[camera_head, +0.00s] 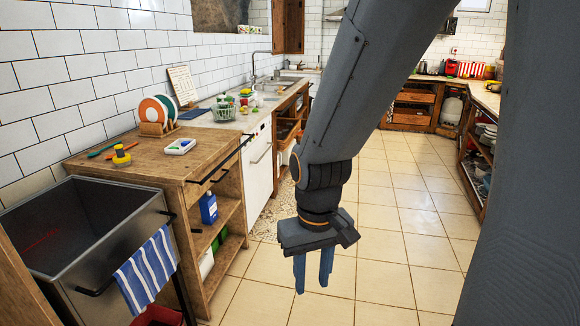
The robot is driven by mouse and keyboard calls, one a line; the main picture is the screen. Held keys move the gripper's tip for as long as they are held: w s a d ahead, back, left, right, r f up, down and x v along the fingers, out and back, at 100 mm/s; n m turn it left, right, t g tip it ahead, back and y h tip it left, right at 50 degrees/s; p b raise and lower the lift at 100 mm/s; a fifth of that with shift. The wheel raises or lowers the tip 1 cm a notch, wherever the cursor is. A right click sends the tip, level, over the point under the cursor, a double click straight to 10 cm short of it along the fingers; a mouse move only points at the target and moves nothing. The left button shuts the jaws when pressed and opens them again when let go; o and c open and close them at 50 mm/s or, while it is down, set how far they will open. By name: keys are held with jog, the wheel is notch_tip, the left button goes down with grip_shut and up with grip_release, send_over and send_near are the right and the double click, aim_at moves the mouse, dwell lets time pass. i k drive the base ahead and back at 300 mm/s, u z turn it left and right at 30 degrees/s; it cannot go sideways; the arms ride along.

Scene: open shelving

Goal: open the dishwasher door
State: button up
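The dishwasher (259,172) has a white front panel under the counter, left of centre. Its door looks shut and upright, with a bar handle (261,154) across the upper part. My gripper (313,273) hangs over the tiled floor, to the right of the dishwasher and nearer to me. Its two bluish fingers point down with a gap between them. Nothing shows between the fingers, and the gripper is apart from the door. My arm hides part of the counter beyond.
A wooden cart (155,155) with open shelves and a metal bin (85,235) with a striped towel (146,268) stand at left, nearer than the dishwasher. The tiled floor (385,240) is clear at centre and right. Shelving (478,165) lines the right side.

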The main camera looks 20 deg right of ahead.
aim_at(256, 158)
jog(key=z, duration=0.4)
jog(key=i, duration=0.8)
jog(key=z, duration=0.3)
jog(key=i, duration=2.15)
jog(key=u, duration=0.3)
